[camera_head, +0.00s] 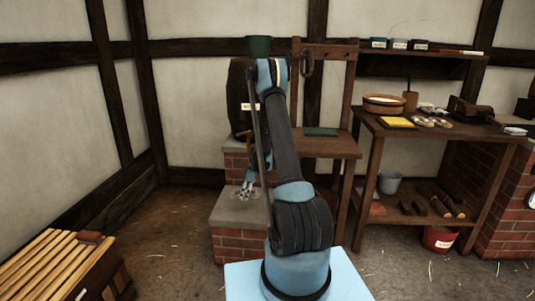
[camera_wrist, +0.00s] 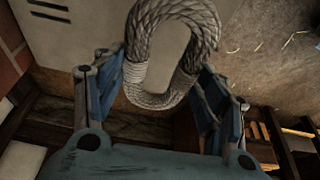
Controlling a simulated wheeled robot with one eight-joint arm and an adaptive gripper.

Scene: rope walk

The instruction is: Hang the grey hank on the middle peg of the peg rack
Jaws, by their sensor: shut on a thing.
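The grey hank (camera_wrist: 205,40) is a thick oval ring of twisted rope, seen close up in the wrist view. My gripper (camera_wrist: 162,75) has its blue-padded fingers on either side of it and is shut on it. In the head view my gripper (camera_head: 246,190) is low, just over the stone-topped brick step, and the hank is too small there to make out clearly. The peg rack (camera_head: 335,50) is a dark wooden crossbar on two posts behind my arm. A dark ring-shaped hank (camera_head: 307,64) hangs on it. My arm covers its left part, and the middle peg is not clear.
The brick step (camera_head: 238,215) lies below my gripper. A dark barrel (camera_head: 238,98) with a green pot (camera_head: 258,46) stands behind. A wooden bench (camera_head: 335,146) bears a green book-like item. A loaded worktable (camera_head: 375,124) stands right, a slatted crate (camera_head: 45,255) left.

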